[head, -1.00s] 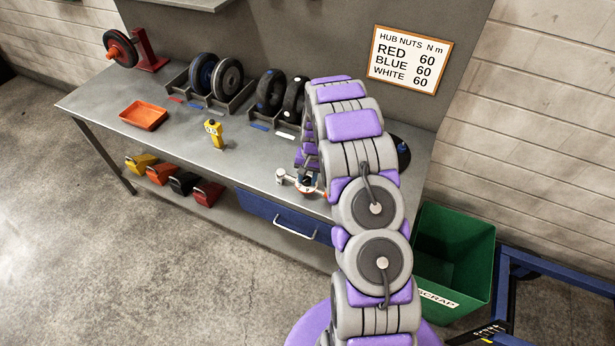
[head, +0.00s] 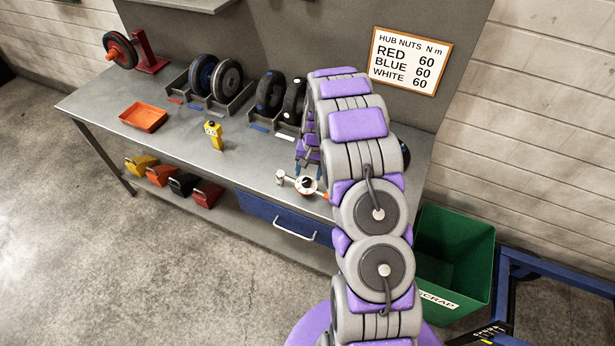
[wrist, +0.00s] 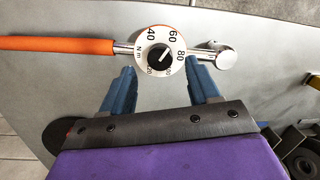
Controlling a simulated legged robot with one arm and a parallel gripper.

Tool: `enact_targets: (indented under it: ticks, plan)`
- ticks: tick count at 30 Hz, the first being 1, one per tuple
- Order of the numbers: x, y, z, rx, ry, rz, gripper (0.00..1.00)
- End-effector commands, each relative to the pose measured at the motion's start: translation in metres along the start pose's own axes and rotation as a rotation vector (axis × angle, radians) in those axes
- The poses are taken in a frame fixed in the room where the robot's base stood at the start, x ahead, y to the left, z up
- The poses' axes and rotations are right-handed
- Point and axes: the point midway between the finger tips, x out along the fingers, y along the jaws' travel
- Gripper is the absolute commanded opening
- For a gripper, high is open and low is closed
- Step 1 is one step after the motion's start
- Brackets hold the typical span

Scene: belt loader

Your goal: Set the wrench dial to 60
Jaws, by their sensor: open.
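The torque wrench lies on the bench, its white dial (head: 307,185) clear in the head view. In the wrist view, the dial (wrist: 160,50) carries numbers including 40, 60 and 80, and a black knob (wrist: 160,54) with a white pointer mark. The mark points up and right, around the 60 to 80 side; the exact reading is too small to tell. The orange handle (wrist: 55,44) runs left and the metal head (wrist: 225,58) is at right. My gripper (wrist: 160,80) is open and empty, its blue fingertips apart on either side below the dial, not touching the knob.
A sign (head: 410,60) reads red 60, blue 60, white 60. A yellow device (head: 214,135), an orange tray (head: 144,117) and racked wheels stand on the bench (head: 235,165). A green scrap bin (head: 455,250) is at right.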

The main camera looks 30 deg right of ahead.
Motion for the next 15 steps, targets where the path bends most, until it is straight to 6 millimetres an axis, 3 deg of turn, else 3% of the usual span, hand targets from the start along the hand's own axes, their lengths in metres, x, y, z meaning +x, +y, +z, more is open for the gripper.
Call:
enact_targets:
  ticks: [9, 15]
  plan:
    - [-0.074, -0.001, -0.002, 0.002, 0.005, -0.003, 0.61]
    - [-0.11, 0.0, -0.001, 0.001, 0.0, 0.0, 0.61]
